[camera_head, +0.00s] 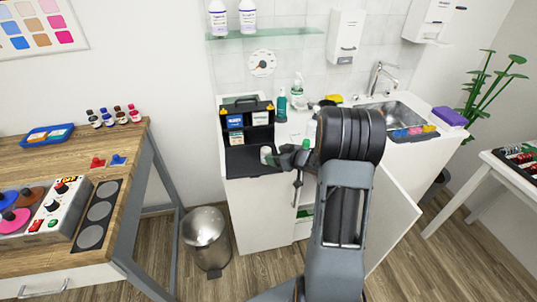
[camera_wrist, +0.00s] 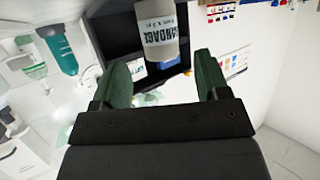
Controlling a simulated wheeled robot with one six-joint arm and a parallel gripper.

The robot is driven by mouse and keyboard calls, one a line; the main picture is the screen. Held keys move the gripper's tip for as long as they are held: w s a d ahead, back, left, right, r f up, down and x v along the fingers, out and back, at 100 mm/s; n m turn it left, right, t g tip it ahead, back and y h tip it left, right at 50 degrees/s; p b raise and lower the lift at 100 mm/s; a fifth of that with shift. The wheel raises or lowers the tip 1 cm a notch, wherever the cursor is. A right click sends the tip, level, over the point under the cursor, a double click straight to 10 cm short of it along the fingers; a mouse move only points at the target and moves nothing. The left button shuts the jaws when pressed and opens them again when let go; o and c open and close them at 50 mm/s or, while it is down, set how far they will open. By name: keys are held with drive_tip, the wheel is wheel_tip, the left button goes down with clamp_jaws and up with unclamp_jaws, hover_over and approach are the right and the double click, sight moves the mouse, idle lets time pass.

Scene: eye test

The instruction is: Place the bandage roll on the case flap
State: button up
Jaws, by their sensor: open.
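The bandage roll (camera_head: 265,152) is a small white cylinder on the right part of the black case flap (camera_head: 245,163). The flap lies open in front of the dark case (camera_head: 233,108) on the white counter. My gripper (camera_head: 279,156) is just right of the roll, with its fingers open. In the wrist view, the roll (camera_wrist: 157,30) shows its printed label, against the dark flap (camera_wrist: 113,34). It appears ahead of and between the open green fingers of my gripper (camera_wrist: 163,62), with gaps on both sides. Whether the roll's base fully touches the flap is hard to tell.
A teal bottle (camera_head: 281,106) and a soap dispenser (camera_head: 297,94) stand behind my gripper. The sink (camera_head: 392,114) is to the right. A metal bin (camera_head: 205,238) stands on the floor left of the cabinet. The flap's left part is bare.

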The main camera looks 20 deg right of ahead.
drive_tip(key=s+a+r+m+g+h, duration=0.2)
drive_tip(key=s+r+m+h, duration=0.2)
drive_tip(key=s+r+h, duration=0.65)
drive_tip(key=s+a+g+y, duration=0.5)
drive_tip(key=s+a+g, duration=0.1)
drive_tip(key=s+a, duration=0.6)
drive_tip(key=shift+s+a+r+m+g, duration=0.3)
drive_tip(key=shift+s+a+r+g, duration=0.1)
drive_tip(key=shift+s, duration=0.6)
drive_tip(key=shift+c, duration=0.2)
